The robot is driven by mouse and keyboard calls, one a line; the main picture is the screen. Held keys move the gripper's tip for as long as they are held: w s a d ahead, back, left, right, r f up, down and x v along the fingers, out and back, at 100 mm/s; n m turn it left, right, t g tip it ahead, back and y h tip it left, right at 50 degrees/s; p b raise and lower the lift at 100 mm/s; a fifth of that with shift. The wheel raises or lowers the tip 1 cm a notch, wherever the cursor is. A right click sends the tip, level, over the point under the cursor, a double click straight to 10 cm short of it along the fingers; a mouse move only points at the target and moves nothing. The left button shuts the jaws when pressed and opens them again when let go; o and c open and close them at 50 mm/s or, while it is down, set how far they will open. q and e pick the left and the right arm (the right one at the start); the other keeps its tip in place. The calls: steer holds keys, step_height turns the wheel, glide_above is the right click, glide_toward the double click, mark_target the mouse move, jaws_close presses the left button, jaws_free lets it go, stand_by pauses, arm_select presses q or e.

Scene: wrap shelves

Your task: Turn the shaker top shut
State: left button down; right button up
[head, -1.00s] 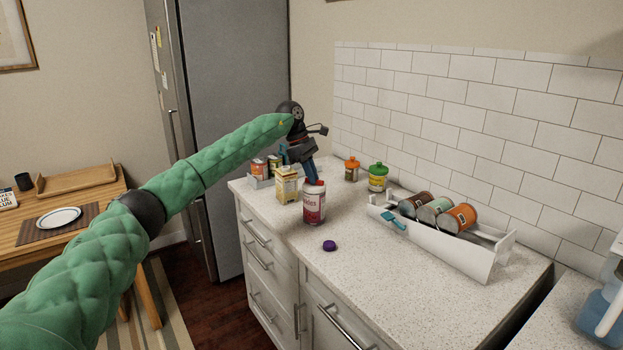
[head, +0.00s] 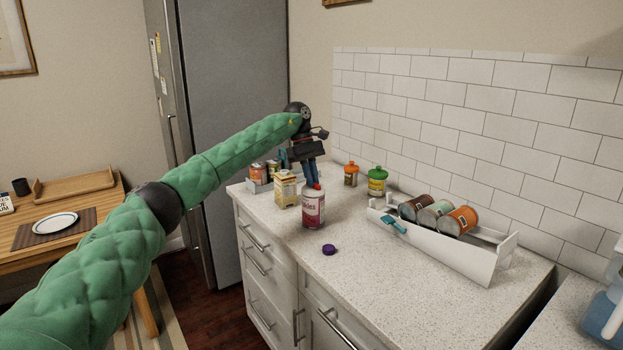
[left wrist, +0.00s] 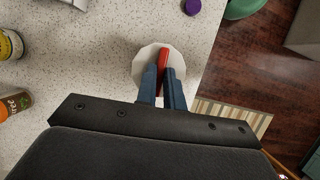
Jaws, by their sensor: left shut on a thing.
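The shaker (head: 313,212) is a white and red canister standing upright on the counter. Its top carries a narrow red piece (head: 317,187). In the left wrist view the round white shaker top (left wrist: 145,60) lies under the fingers, with the red piece (left wrist: 163,60) as an upright bar between them. My left gripper (head: 312,184) points down from above, its blue fingers shut on the red piece. The fingers also show in the left wrist view (left wrist: 162,75) and hide part of the top. My right gripper is in neither view.
A purple cap (head: 329,249) lies in front of the shaker. A cream carton (head: 286,190) stands close on its left. Behind are an orange jar (head: 351,175) and a green-lidded jar (head: 377,181). A white rack (head: 455,254) holds cans at right.

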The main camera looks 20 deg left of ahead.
arm_select(q)
steer(key=c, duration=1.6)
jaws_free()
steer(key=shift+o, duration=0.5)
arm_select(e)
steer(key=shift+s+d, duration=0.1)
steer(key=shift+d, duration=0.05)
arm_select(q)
steer(key=shift+r, duration=0.1)
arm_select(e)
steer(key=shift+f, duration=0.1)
